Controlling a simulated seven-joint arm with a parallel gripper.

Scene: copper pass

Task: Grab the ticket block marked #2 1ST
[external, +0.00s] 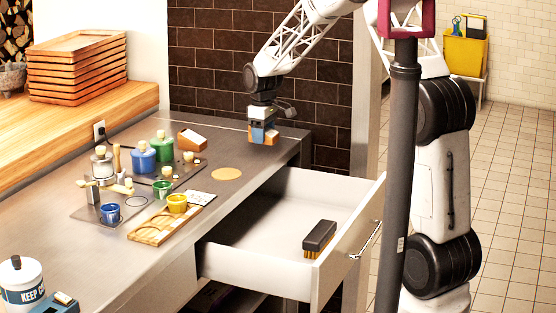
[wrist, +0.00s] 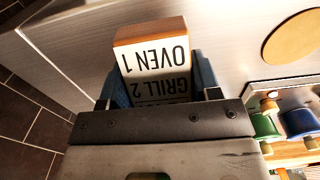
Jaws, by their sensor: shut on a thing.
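My gripper (external: 262,128) is over the far right end of the steel counter, jaws pointing down. In the wrist view its blue fingers (wrist: 160,88) are shut on a wooden block with a white face (wrist: 155,60). That face reads upside down "OVEN 1" and "GRILL 2"; its lower part is hidden by the gripper. I see no "#2 1ST" on it. The held block also shows in the external view (external: 271,137), at or just above the counter; I cannot tell which. A second wooden block with a white face (external: 193,139) sits behind the pots, its marking unreadable.
An open white drawer (external: 240,258) holding a dark brush (external: 320,238) juts out below the counter. Blue and green pots (external: 143,158), small cups and a wooden tray (external: 150,232) stand to the left. A round tan disc (external: 227,174) lies on clear counter near my gripper.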

